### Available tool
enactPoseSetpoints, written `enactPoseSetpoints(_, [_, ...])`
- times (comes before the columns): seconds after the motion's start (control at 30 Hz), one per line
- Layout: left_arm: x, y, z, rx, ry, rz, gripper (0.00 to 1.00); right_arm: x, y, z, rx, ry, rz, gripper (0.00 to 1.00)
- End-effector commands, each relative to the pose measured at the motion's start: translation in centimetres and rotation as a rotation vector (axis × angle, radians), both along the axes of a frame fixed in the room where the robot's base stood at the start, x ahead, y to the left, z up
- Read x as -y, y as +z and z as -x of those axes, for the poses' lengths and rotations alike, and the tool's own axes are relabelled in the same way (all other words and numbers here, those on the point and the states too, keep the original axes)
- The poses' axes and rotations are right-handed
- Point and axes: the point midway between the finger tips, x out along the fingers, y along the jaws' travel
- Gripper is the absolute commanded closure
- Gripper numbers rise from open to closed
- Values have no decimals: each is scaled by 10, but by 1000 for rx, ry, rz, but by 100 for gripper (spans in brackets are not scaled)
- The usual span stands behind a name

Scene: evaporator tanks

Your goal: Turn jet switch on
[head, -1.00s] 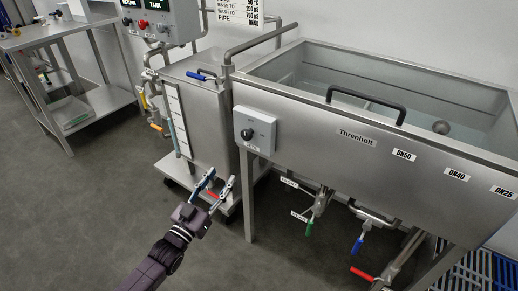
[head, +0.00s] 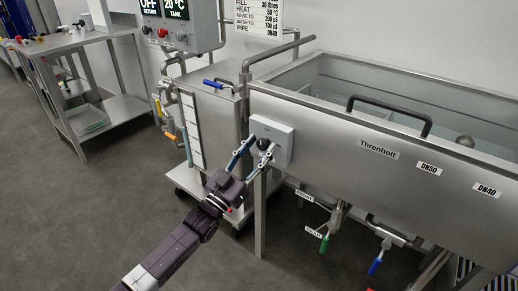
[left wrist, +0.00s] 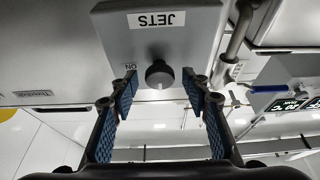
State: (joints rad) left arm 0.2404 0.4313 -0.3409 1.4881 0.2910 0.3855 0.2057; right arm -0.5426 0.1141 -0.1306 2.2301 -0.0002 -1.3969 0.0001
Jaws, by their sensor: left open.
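The jet switch is a round black knob (head: 262,143) on a grey box (head: 282,137) at the tank's front left corner. In the left wrist view the box (left wrist: 195,45) carries a JETS label (left wrist: 156,19) and an ON mark (left wrist: 130,67) beside the knob (left wrist: 159,74). My left gripper (head: 259,147) is open in front of the box. In the left wrist view the blue-padded fingers of my left gripper (left wrist: 159,82) stand on either side of the knob with gaps. Whether the tips reach past its front face is unclear. My right gripper is out of view.
The steel tank (head: 340,135) with a black handle (head: 390,112) fills the right. Valves with green (head: 324,243) and blue levers (head: 375,266) hang below it. A wheeled steel cabinet (head: 215,125) stands left of the box. Open floor lies at lower left.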

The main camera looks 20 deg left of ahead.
Motion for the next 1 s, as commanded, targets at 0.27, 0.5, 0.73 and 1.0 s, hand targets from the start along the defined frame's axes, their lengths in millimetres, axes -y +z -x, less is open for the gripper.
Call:
enactPoseSetpoints(0.27, [1, 0, -2, -1, 0, 0, 57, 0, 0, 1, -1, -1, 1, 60])
enactPoseSetpoints(0.5, [1, 0, -1, -1, 0, 0, 82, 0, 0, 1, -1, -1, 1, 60])
enactPoseSetpoints(0.73, [0, 0, -1, 0, 0, -2, 98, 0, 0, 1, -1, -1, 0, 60])
enactPoseSetpoints(1.0, [0, 0, -2, 21, 0, -61, 98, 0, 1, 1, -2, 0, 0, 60])
